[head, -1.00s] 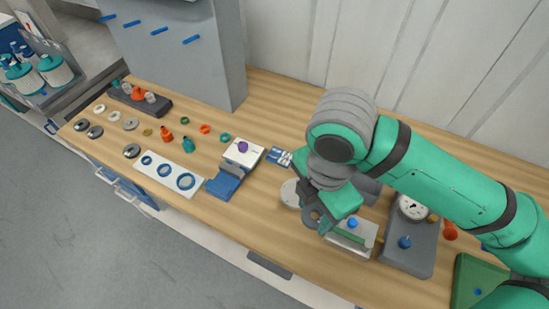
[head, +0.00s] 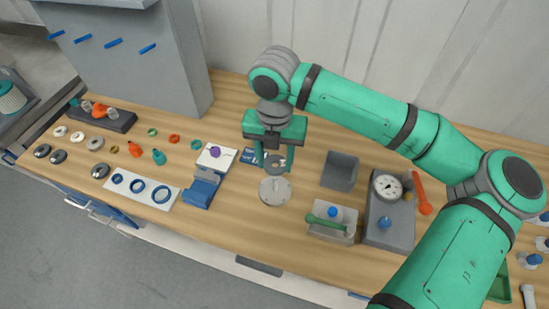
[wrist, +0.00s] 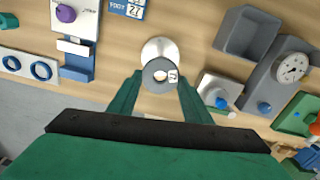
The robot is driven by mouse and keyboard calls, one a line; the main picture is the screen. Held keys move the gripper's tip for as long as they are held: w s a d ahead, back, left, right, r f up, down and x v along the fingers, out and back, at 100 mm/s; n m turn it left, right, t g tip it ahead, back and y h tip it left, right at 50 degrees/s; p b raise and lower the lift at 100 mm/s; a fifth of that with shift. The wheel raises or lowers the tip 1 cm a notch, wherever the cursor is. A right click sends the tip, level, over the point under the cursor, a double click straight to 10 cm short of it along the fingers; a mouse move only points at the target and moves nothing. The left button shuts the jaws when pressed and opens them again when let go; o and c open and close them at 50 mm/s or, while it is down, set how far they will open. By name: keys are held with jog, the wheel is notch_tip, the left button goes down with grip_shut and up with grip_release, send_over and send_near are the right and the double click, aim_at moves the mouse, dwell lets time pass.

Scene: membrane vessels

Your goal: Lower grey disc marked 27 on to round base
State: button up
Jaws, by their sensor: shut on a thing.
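My gripper (head: 275,165) is shut on the grey disc (head: 276,164), a ring with a centre hole. In the wrist view the disc (wrist: 156,80) sits between my two green fingers, with a small white label whose number is too small to read surely. The round base (head: 275,191) is a pale flat disc on the wooden table. The disc is held above it with a gap in the head view. In the wrist view the round base (wrist: 159,47) shows just beyond the disc, partly hidden by it.
Right of the base stand an open grey box (head: 340,171), a pale block with a blue knob and green bar (head: 332,222), and a grey dial gauge stand (head: 391,210). Left is a white and blue device (head: 207,177). A blue card (head: 250,157) lies behind the disc.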

aim_at(275, 178)
jog(key=shift+f, duration=4.05)
jog(key=o, duration=1.1)
notch_tip(275, 178, up, 11)
jog(key=shift+f, duration=0.15)
